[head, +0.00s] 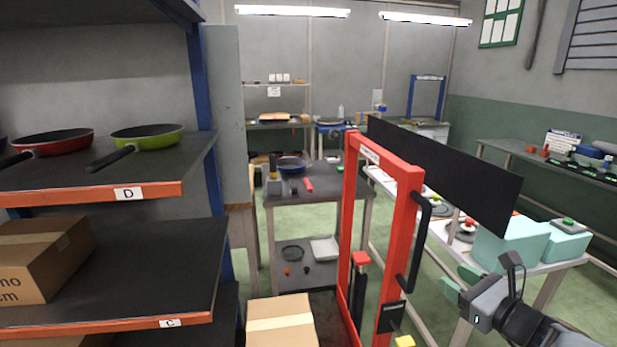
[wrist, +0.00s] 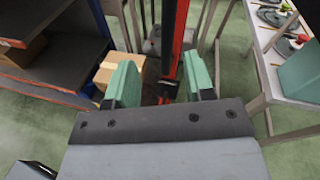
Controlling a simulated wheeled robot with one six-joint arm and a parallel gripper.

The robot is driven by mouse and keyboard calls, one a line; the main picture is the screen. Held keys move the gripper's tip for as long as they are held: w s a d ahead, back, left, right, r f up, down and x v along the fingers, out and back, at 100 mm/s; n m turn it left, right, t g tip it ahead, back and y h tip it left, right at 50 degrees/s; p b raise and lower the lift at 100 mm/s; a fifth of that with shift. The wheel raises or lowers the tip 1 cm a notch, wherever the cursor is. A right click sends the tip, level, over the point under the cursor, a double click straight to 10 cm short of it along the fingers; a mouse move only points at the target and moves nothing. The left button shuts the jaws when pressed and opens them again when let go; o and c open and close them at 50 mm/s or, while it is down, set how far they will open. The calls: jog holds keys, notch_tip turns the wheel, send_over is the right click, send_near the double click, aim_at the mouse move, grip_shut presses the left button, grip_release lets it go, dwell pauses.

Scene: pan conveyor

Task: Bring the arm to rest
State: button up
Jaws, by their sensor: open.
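My gripper (head: 456,285) is at the lower right in the head view, with its arm coming in from the bottom right corner. In the wrist view my gripper (wrist: 160,82) shows two green fingers spread wide apart. Nothing is between the fingertips; they hang over the floor area, with a red post and a box farther off behind them. The rest of my arm is mostly out of view.
A red frame (head: 404,240) with a black panel (head: 440,170) stands close ahead. Shelves at left hold a red pan (head: 52,143), a green pan (head: 147,136) and a carton (head: 40,258). Another carton (head: 281,322) sits low in front. A table with teal bins (head: 512,246) is at right.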

jog(key=s+a+f+n+g+h+p, duration=0.1)
jog(key=s+a+f+n+g+p, duration=0.25)
jog(key=n+g, duration=0.4)
jog(key=s+a+f+n+g+h+p, duration=0.15)
jog(key=s+a+n+g, duration=0.3)
jog(key=n, duration=0.55)
jog(key=a+r+n+h+p, duration=0.3)
jog(key=a+r+n+p, duration=0.4)
jog(key=n, duration=0.5)
jog(key=shift+a+r+n, duration=0.35)
jog(key=shift+a+r, duration=0.35)
jog(key=shift+a, duration=0.3)
jog(key=shift+s, duration=0.1)
